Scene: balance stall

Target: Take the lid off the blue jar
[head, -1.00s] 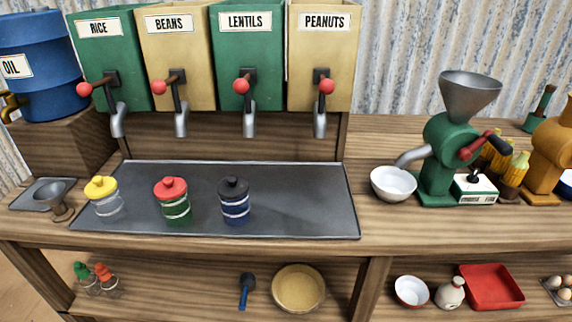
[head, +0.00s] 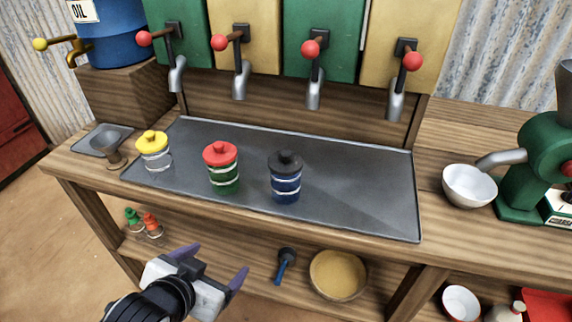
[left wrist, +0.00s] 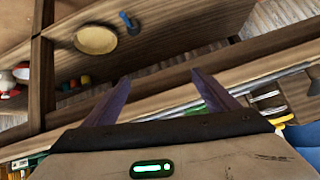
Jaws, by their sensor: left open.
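The blue jar (head: 286,186) stands upright on the dark metal tray (head: 350,190), with its black knobbed lid (head: 286,162) on top. To its left stand a green jar with a red lid (head: 221,168) and a clear jar with a yellow lid (head: 154,151). My left gripper (head: 212,264) is open and empty, in front of the counter, lower and to the left of the blue jar. In the left wrist view the open fingers (left wrist: 164,98) point toward the counter's front. My right gripper is not in view.
Dispensers with red-knobbed levers (head: 311,47) and spouts hang behind the tray. A metal funnel cup (head: 106,140) is at the left, a white bowl (head: 469,186) at the right. The lower shelf holds a blue scoop (head: 285,263) and a basket (head: 338,273). The tray's right half is clear.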

